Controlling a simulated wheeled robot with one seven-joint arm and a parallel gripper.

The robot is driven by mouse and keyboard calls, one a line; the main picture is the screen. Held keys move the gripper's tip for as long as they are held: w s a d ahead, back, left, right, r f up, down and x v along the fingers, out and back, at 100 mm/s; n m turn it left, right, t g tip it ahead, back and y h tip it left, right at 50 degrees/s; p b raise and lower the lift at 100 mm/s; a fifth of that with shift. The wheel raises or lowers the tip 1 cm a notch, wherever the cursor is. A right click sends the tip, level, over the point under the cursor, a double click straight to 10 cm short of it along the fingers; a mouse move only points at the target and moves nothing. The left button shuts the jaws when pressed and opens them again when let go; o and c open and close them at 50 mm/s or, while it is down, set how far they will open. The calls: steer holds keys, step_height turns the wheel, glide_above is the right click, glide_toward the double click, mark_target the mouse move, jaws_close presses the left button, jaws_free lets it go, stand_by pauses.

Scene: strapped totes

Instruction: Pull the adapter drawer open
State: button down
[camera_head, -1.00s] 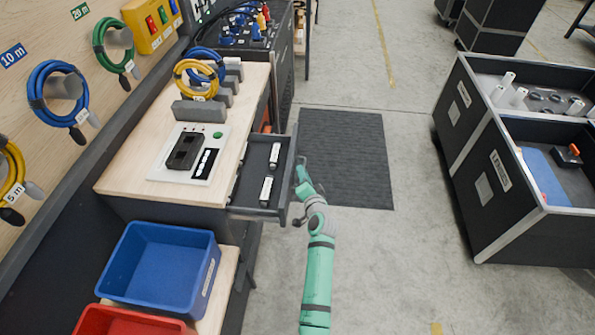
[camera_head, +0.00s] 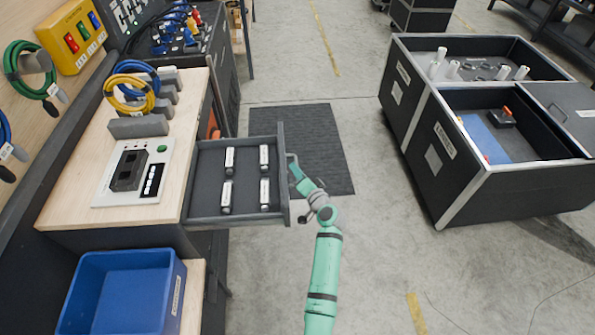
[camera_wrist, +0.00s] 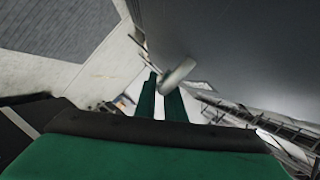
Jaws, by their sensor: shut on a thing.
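The adapter drawer (camera_head: 240,216) is a dark grey drawer standing far out from the wooden workbench (camera_head: 75,185). Several white and black adapters (camera_head: 264,192) lie in it in two rows. My gripper (camera_head: 294,165) is at the drawer's front face, on its right side in the head view. In the wrist view, my gripper's green fingers (camera_wrist: 160,100) are shut on a light grey handle (camera_wrist: 178,73) on the drawer front. In the head view, the drawer front and my arm mostly hide the handle.
A blue bin (camera_head: 122,290) stands below the bench's near end. On the bench are a test panel (camera_head: 140,172) and coiled cables (camera_head: 135,90). A large black case (camera_head: 470,180) stands at the right. Floor between drawer and case is clear, with a dark mat (camera_head: 330,150).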

steer(key=c, duration=1.8)
jaws_free()
steer(key=shift+c, duration=0.2)
steer(key=shift+s, duration=0.1)
steer(key=shift+s+d, duration=0.2)
steer(key=shift+d, duration=0.05)
steer(key=v, duration=1)
steer(key=shift+a, duration=0.15)
steer(key=shift+s+r, duration=0.1)
